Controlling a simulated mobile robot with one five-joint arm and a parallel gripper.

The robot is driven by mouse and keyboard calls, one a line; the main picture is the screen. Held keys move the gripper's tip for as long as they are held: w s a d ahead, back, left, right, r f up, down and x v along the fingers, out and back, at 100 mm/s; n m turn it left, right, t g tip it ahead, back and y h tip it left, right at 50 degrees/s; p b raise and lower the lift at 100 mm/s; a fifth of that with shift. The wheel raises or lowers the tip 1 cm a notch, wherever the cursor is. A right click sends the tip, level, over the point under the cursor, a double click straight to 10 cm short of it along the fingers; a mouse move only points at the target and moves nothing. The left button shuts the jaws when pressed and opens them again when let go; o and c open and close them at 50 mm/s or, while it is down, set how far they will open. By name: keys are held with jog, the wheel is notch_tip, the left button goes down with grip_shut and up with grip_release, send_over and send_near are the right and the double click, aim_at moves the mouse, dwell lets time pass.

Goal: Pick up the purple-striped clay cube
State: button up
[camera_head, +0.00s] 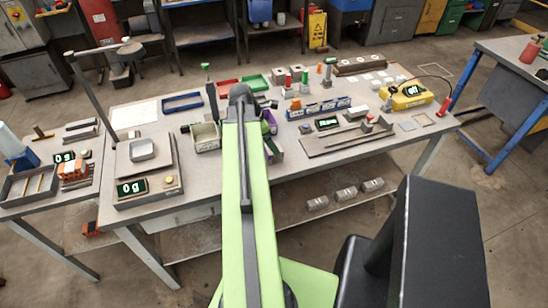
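I cannot make out the purple-striped clay cube with certainty in the head view. Two small brownish blocks with dark tops, a left one (279,75) and a right one (295,72), stand near the back of the long table (190,185); no purple stripe is clear on them. Purple pieces (270,121) show just right of my arm, partly hidden by it, and are too small to identify. My green arm reaches forward over the table and ends in a dark joint. My gripper cannot be seen.
A scale (146,172) stands at the table's left, and a cream bin (207,137) left of my arm. Blue (182,102) and green (256,82) trays lie behind. A yellow device (408,97) is at the right. Grey bricks (345,194) lie on the lower shelf.

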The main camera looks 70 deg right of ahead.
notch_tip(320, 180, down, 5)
jog(key=b, duration=0.4)
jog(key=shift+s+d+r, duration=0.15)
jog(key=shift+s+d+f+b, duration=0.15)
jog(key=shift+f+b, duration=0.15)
jog(key=shift+b, duration=0.15)
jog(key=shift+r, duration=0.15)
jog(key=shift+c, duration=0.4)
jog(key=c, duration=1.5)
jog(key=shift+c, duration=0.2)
